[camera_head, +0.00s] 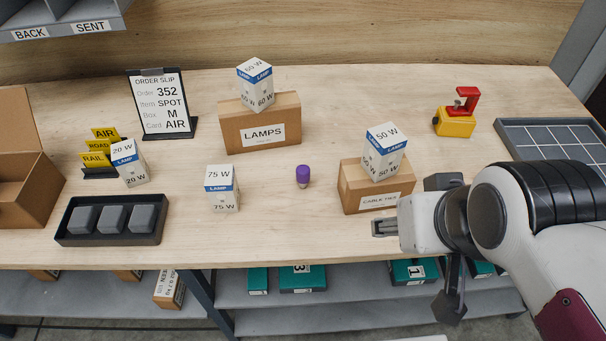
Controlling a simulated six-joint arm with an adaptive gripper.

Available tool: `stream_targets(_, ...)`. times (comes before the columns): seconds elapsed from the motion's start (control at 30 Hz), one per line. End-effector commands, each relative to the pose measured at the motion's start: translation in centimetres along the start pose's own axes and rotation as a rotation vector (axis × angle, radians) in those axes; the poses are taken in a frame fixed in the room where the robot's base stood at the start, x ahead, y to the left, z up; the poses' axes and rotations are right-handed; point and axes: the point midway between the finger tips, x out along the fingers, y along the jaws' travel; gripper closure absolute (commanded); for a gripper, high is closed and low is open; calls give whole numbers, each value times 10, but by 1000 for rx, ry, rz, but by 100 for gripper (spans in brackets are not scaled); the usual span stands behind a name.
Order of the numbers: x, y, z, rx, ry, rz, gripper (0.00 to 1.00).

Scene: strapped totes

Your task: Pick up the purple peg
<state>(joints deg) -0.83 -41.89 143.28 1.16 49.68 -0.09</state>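The purple peg (303,175) stands upright on the wooden table, near its middle. It is small, with a rounded top and a darker lower part. My gripper (381,228) is at the table's front edge, to the right of the peg and nearer the front, clearly apart from it. The gripper points left. Its fingers are small and seen from the side, so I cannot tell whether they are open or shut. I see nothing held in it.
A cable-ties box (377,200) with a 50 W lamp carton (384,152) on top stands between peg and arm. A 75 W carton (222,189) stands left of the peg. The LAMPS box (260,123) is behind. Table around the peg is clear.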

Motion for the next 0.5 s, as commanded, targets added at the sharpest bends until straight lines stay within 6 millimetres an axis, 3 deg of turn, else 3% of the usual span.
stream_targets(0.17, 15, -22, -19, -3, 27, -61, 57)
stream_targets(0.5, 56, -84, -68, 38, 116, -210, 57)
